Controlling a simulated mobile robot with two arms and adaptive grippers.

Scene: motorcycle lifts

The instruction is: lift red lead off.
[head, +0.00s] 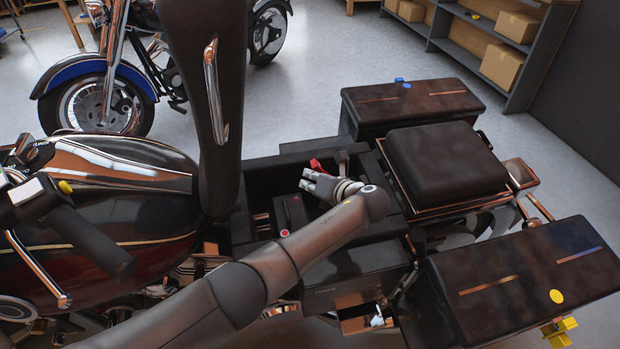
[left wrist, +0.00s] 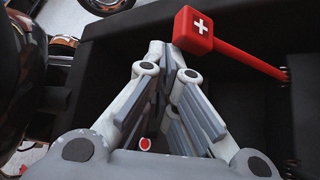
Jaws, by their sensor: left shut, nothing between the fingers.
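The red lead (head: 317,166) is in the open bay of the motorcycle, just beyond my left gripper in the head view. In the left wrist view its red block with a white plus (left wrist: 193,30) is beside my fingertips, and its red cable (left wrist: 250,62) runs right to the dark bay wall. My left gripper (head: 308,181) is shut and empty, its fingers (left wrist: 168,62) close to the red block; whether they touch cannot be told. A dark battery-like box (head: 291,212) lies left of the gripper. A small red round spot (left wrist: 145,143) shows below the fingers. My right gripper is out of view.
The raised seat (head: 205,90) stands left of the bay. A rear seat pad (head: 446,163) and two side cases (head: 415,105) (head: 525,285) lie to the right. An open drawer (head: 362,317) is below the bay. Handlebars are at left.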

